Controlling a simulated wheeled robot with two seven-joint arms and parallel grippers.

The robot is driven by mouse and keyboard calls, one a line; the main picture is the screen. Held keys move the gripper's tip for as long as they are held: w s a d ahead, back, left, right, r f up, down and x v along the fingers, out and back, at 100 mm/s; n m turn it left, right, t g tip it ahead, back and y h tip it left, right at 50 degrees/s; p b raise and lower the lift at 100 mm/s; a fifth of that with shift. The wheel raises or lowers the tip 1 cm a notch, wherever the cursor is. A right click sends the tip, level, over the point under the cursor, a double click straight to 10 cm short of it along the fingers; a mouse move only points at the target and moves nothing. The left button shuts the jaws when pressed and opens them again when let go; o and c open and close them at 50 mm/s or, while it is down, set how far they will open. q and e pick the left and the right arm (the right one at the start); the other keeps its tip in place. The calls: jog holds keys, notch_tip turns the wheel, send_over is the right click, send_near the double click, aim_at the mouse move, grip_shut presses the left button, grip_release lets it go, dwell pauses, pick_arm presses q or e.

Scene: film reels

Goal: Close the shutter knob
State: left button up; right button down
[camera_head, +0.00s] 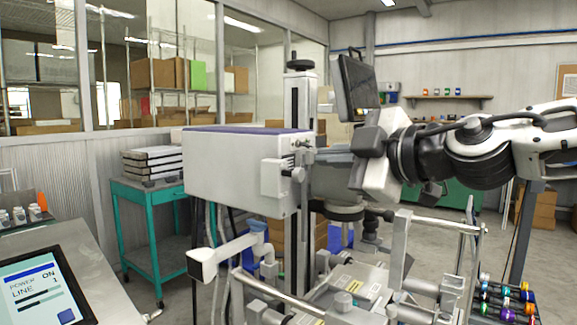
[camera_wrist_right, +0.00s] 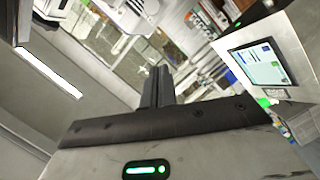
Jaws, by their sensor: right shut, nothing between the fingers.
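A white box-shaped projector housing (camera_head: 225,168) with a dark top stands in the middle of the head view. A small light grey knob (camera_head: 297,173) sticks out from its right end face, and a small metal fitting (camera_head: 303,143) sits above it. I cannot tell for sure which is the shutter knob. My right gripper (camera_head: 318,157) comes in from the right with its fingers shut, close to that end face. I cannot tell whether they touch it. In the right wrist view the dark fingers (camera_wrist_right: 157,86) are together and empty. My left gripper is not in view.
A dark monitor (camera_head: 357,86) stands above and behind my right gripper. Metal rails (camera_head: 400,240) and machine parts lie below it. A teal cart (camera_head: 150,225) stands left of the housing. A touch panel (camera_head: 42,292) is at the lower left.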

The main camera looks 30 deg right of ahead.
aim_at(302, 169)
pick_arm(q)
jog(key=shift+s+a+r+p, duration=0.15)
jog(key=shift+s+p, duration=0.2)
jog(key=shift+p, duration=0.25)
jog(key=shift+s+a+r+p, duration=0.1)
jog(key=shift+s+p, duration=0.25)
jog(key=shift+p, duration=0.2)
pick_arm(e)
jog(key=w+f, duration=0.1)
jog(key=w, duration=0.2)
jog(key=w+d+f, duration=0.1)
jog(key=w, duration=0.2)
jog(key=w+f, duration=0.1)
jog(key=w, duration=0.3)
jog(key=shift+d+f, duration=0.15)
jog(key=shift+f, duration=0.15)
